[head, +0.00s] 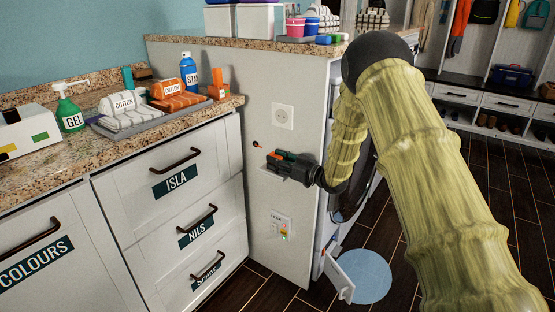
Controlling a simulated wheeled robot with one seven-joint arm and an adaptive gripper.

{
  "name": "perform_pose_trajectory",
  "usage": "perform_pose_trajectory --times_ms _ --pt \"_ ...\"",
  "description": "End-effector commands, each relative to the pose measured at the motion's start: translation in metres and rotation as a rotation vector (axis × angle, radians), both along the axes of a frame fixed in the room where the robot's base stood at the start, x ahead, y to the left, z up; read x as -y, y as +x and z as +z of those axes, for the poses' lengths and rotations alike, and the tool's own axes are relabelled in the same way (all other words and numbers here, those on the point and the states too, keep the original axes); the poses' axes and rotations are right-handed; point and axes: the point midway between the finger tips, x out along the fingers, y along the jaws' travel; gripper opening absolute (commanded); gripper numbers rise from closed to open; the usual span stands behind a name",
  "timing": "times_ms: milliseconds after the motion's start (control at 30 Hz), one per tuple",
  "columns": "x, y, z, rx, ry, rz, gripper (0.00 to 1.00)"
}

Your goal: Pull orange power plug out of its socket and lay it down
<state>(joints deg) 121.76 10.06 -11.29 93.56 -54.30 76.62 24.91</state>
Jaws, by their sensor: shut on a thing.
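My gripper (270,162) is at the end of the bent arm, in front of the white side panel, pointing left. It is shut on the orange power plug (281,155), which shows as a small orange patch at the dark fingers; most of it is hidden. A white wall socket (283,116) is just above the gripper on the panel, with nothing in it. A second plate (280,226) lower on the panel has small coloured marks or lights, too small to read.
A small orange-and-dark item (257,144) shows left of the gripper. Labelled drawers (175,170) and a granite counter (50,165) with a tray (140,124) stand at left. A low door (340,277) hangs open near a round blue mat (362,275) on the dark floor.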

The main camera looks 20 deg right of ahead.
Motion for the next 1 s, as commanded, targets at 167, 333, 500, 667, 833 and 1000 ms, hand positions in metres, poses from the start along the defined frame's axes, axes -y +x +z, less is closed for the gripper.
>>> perform_pose_trajectory --times_ms 167,333,500,667,833,1000 --pt "0.0002 0.0002 -0.007 0.001 0.001 -0.001 0.0" --pt "0.0003 0.0003 -0.008 0.001 0.001 -0.001 0.0" --pt "0.0003 0.0002 -0.0079 0.001 0.001 -0.001 0.42" --pt "0.0003 0.0003 -0.0079 0.001 0.001 -0.001 0.61" --pt "0.0004 0.0003 -0.008 0.001 0.001 -0.001 0.56" --pt "0.0005 0.0004 -0.0079 0.001 0.001 -0.001 0.56"
